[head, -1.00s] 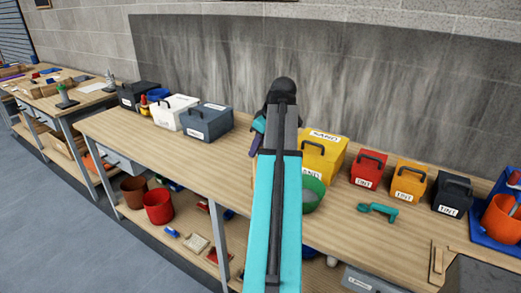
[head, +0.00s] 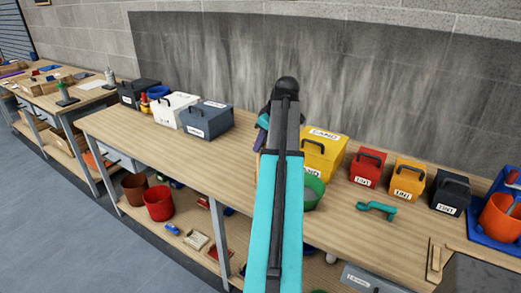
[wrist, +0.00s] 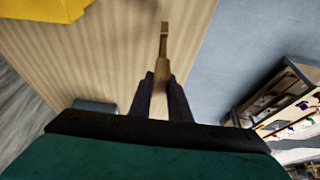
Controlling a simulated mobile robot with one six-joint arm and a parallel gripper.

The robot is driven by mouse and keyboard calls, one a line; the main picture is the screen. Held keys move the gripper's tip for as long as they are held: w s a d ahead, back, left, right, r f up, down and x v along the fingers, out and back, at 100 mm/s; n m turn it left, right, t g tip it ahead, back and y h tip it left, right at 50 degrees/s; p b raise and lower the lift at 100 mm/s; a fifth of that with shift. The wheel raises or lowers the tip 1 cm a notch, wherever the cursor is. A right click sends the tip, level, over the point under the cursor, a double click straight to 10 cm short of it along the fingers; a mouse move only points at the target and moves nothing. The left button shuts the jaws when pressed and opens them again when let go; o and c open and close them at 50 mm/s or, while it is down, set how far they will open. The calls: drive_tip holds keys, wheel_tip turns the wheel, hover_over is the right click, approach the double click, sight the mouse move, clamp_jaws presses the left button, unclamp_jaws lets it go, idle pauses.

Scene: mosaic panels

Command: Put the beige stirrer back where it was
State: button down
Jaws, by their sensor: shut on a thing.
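The beige stirrer (wrist: 163,45) is held between the dark fingers of my gripper (wrist: 162,92), seen in the wrist view. It sticks out past the fingertips, over the wooden bench top (wrist: 110,50) near its edge. In the head view my gripper (head: 262,140) is mostly hidden behind my own arm, left of the yellow sand box (head: 322,158). Only a small piece of the stirrer shows below the fingers there.
A green bowl (head: 313,190) stands beside the yellow box, partly hidden by my arm. Red (head: 367,167), orange (head: 408,180) and dark (head: 450,193) boxes stand to the right, behind a teal tool (head: 377,209). An orange bucket (head: 498,216) is far right. The bench's left-middle is clear.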

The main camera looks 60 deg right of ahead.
sight(260, 152)
drive_tip(key=shift+a+f+p, duration=0.1)
drive_tip(key=shift+f+p, duration=0.5)
drive_tip(key=shift+f, duration=1)
drive_tip(key=c, duration=1.7)
unclamp_jaws()
drive_tip(key=shift+o, duration=0.2)
drive_tip(key=shift+r, duration=0.2)
drive_tip(key=b+v, duration=0.3)
drive_tip(key=v, duration=0.9)
